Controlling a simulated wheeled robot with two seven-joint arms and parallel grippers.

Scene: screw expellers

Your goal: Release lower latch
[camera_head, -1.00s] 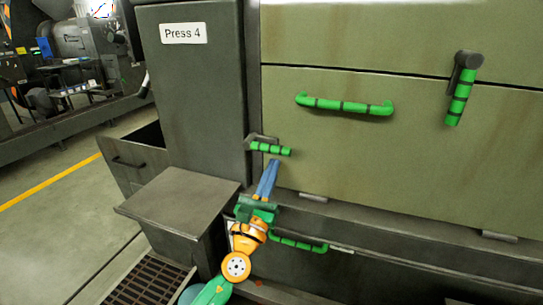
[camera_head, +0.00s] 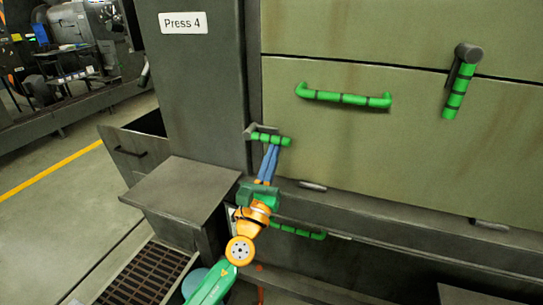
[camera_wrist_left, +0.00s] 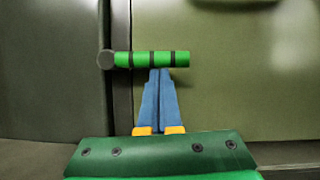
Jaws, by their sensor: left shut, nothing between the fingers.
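The lower latch (camera_head: 270,139) has a green bar with black bands and a dark pivot. It lies nearly level at the left edge of the olive panel, and it also shows in the left wrist view (camera_wrist_left: 150,58). My left gripper (camera_head: 272,148) is shut and empty. Its blue fingers point up, with their tips at the underside of the green bar, as the left wrist view shows (camera_wrist_left: 161,72). I cannot tell whether they touch it. My right gripper is not in view.
An upper latch (camera_head: 458,85) hangs down at the right. A green handle (camera_head: 343,97) is on the panel, another (camera_head: 298,230) below. A grey box-like ledge (camera_head: 180,190) stands left of my arm. Hinges (camera_head: 312,185) line the panel's lower edge.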

